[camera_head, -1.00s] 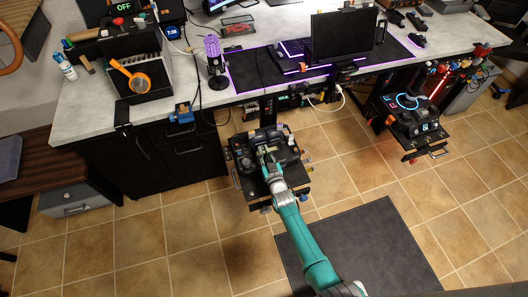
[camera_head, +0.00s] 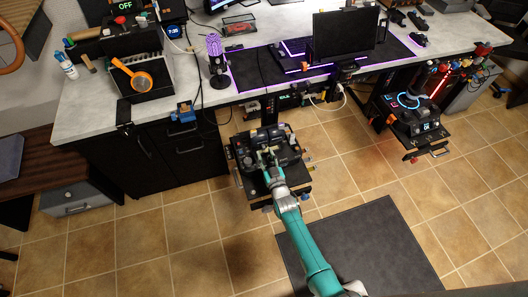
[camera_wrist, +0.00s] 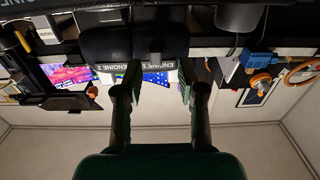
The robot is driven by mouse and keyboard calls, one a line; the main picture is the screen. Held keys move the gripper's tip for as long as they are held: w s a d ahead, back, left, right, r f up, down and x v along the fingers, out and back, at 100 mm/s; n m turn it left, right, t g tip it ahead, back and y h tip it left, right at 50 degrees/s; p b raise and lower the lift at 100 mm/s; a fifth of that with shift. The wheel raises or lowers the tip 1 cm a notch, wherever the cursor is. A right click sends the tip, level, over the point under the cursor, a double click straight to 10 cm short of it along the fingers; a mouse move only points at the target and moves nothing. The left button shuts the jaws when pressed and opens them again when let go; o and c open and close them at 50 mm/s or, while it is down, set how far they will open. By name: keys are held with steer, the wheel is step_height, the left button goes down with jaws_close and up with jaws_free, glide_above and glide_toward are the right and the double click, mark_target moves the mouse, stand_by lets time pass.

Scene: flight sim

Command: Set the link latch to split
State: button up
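A dark throttle unit (camera_head: 243,152) with levers and small knobs stands at the front of the desk in the head view. My gripper (camera_head: 268,158) reaches over its middle. In the wrist view, my gripper (camera_wrist: 160,75) has its two fingers well apart, with no object clearly held between them. Two dark rounded lever heads (camera_wrist: 104,43) sit side by side just past the fingertips; the second lever head (camera_wrist: 161,40) lies in line with the gap. White labels (camera_wrist: 155,64) reading "ENGINE" show behind the tips. I cannot make out the link latch or its setting.
Another control unit (camera_head: 412,116) stands to the right. A dark mat (camera_head: 365,245) lies on the tiled floor, which is mostly clear.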

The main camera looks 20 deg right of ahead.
steer(key=s, duration=0.9)
steer(key=shift+s, duration=0.35)
steer(key=shift+s, duration=0.1)
steer(key=s+r+g, duration=0.1)
steer(key=s+r, duration=0.2)
steer(key=s, duration=1)
steer(key=s+r+g, duration=0.1)
steer(key=s+r, duration=0.2)
steer(key=s, duration=0.9)
steer(key=s+r+g, duration=0.1)
steer(key=s+r, duration=1.5)
steer(key=r, duration=0.3)
